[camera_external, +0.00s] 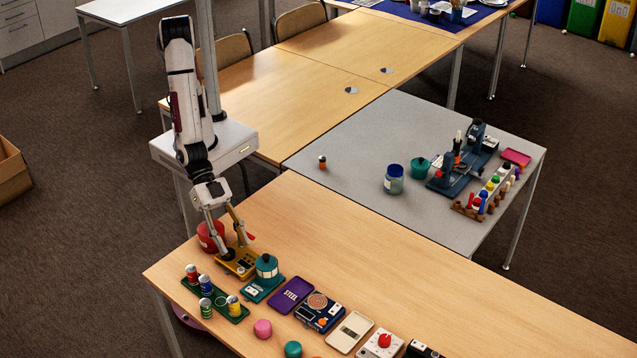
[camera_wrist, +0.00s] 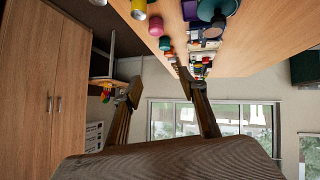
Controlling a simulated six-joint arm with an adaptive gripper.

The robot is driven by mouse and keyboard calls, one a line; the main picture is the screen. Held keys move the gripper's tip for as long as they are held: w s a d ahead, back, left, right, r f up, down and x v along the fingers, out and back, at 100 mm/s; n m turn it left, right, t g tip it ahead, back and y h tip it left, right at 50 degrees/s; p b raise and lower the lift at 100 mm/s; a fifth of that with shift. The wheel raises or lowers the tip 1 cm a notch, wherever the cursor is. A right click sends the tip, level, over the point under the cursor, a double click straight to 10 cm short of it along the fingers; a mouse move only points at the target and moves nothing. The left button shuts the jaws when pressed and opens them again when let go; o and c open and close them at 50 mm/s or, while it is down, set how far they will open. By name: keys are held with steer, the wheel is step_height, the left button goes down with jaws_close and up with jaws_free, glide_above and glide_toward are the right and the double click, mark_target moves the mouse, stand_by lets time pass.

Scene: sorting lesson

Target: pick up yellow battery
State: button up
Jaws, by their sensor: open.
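The yellow battery (camera_external: 233,306) stands upright at the right end of a dark green tray (camera_external: 238,318) near the front left of the wooden table. Red (camera_external: 192,272), blue (camera_external: 205,284) and green (camera_external: 206,308) batteries stand in the same tray. My gripper (camera_external: 228,238) is open, its fingers spread, behind the tray and up-picture from the yellow battery, apart from it. In the wrist view my gripper (camera_wrist: 160,88) shows two parted fingers with nothing between them. A yellow cylinder (camera_wrist: 138,9) is cut off at the top edge there; it looks like the yellow battery.
A yellow device (camera_external: 238,264) and a red round object (camera_external: 210,236) are close to my fingers. A teal pot (camera_external: 267,268), purple tray (camera_external: 291,295) and pink cylinder (camera_external: 263,328) lie right of the battery tray.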

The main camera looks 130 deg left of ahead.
steer(key=d+f+t, duration=0.1)
steer(key=d+f, duration=0.3)
steer(key=f, duration=0.3)
steer(key=t+y, duration=0.1)
glide_toward(231, 303)
steer(key=shift+w+f+m, duration=0.4)
steer(key=shift+w+f, duration=0.25)
steer(key=shift+w, duration=0.25)
steer(key=shift+s+d+f+t, duration=0.1)
steer(key=shift+s+f+t, duration=0.15)
steer(key=shift+f+t, duration=0.2)
steer(key=shift+x, duration=1.3)
steer(key=shift+x, duration=2.6)
steer(key=shift+f, duration=0.15)
jaws_close()
